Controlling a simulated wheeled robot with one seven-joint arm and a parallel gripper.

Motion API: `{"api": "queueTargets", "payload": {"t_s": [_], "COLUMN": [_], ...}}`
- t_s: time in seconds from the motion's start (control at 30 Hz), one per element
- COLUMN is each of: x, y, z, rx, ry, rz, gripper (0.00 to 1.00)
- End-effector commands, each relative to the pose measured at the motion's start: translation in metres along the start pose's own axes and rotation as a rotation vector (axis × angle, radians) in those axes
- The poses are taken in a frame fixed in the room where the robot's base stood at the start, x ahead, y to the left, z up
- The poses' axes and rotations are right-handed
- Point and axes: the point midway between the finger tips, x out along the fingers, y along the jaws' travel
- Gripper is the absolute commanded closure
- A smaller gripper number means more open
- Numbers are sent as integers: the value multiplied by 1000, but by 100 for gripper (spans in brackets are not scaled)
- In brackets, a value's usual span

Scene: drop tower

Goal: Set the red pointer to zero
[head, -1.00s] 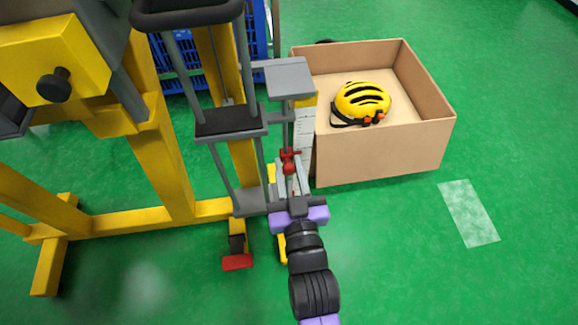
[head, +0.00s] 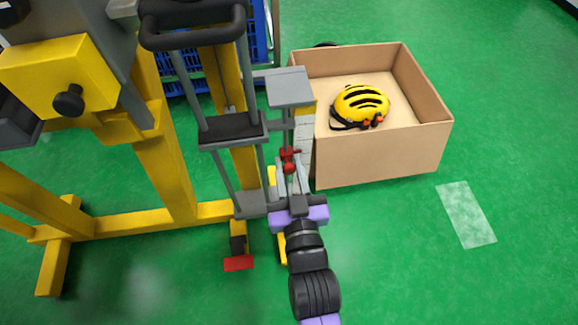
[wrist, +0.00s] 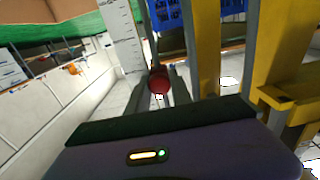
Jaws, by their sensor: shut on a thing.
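The red pointer (head: 289,164) sits on a thin grey rod beside a white graduated scale (head: 304,135) on the drop tower. My gripper (head: 291,170) reaches it from the front, and its fingers are shut on the pointer. In the wrist view the pointer's round red knob (wrist: 159,80) lies between the fingertips, and the scale (wrist: 121,35) stands just to its left with fine marks. I cannot read the scale's numbers. The fingers hide part of the pointer.
A cardboard box (head: 385,158) with a yellow helmet (head: 360,104) stands close to the right of the scale. The tower's yellow frame (head: 165,175) and grey carriage (head: 232,130) are close on the left. A red pedal (head: 238,263) is near the floor. Green floor at right is free.

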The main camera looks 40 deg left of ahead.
Motion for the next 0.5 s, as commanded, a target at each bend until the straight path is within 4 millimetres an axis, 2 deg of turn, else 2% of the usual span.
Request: {"api": "queueTargets", "payload": {"t_s": [0.03, 0.2, 0.3, 0.5], "x": [0, 0, 0, 0], "y": [0, 0, 0, 0], "z": [-17, -44, -50, -49], "rx": [1, 1, 0, 0], "ry": [2, 3, 2, 3], "rz": [0, 1, 0, -1], "gripper": [100, 100, 100, 100]}}
